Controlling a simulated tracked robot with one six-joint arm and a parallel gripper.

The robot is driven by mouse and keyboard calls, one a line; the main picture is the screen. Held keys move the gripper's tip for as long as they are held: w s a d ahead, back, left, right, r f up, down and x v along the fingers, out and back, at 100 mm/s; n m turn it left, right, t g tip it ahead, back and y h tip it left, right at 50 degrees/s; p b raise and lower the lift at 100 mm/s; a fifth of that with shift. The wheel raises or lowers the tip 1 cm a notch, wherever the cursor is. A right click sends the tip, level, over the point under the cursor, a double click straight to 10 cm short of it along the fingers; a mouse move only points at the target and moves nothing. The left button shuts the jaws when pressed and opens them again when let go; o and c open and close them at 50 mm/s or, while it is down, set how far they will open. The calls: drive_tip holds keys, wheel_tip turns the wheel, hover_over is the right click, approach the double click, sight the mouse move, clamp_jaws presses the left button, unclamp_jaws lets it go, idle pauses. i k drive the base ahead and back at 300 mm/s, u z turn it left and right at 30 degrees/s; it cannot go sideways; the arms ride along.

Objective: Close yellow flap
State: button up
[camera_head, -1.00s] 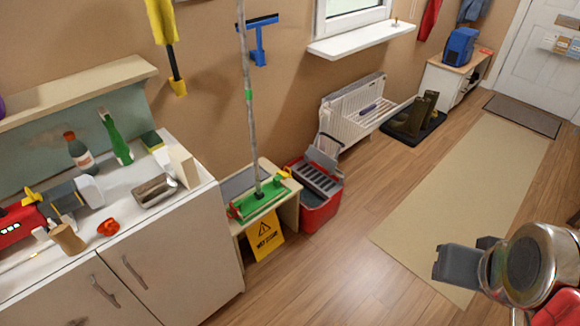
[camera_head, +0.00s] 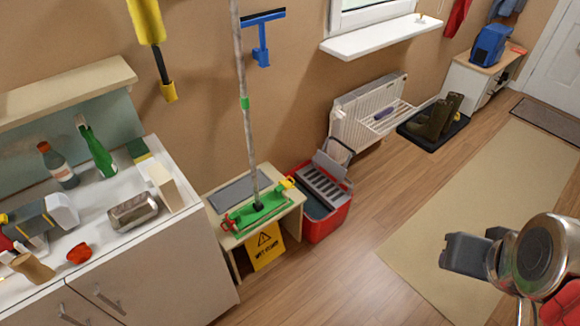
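A green flat mop head (camera_head: 262,214) lies on a small wooden bench, with its grey pole standing nearly upright from it. A small yellow flap (camera_head: 287,184) sits at the mop head's right end and looks raised. A red flap (camera_head: 228,222) sits at the left end. My gripper (camera_head: 466,256), with dark grey fingers, is at the lower right, well apart from the mop. Nothing shows in it, and the gap between its fingers is not clear from this angle.
The wooden bench (camera_head: 222,243) stands between a white cabinet (camera_head: 185,262) and a red bucket (camera_head: 327,222). A radiator rack (camera_head: 350,125) and boots (camera_head: 440,118) are farther back. Wooden floor (camera_head: 340,285) is clear in front.

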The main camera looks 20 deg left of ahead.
sight(285, 183)
drive_tip(key=u, duration=0.2)
drive_tip(key=i, duration=0.8)
drive_tip(key=u, duration=0.8)
drive_tip(key=i, duration=0.8)
drive_tip(key=u, duration=0.4)
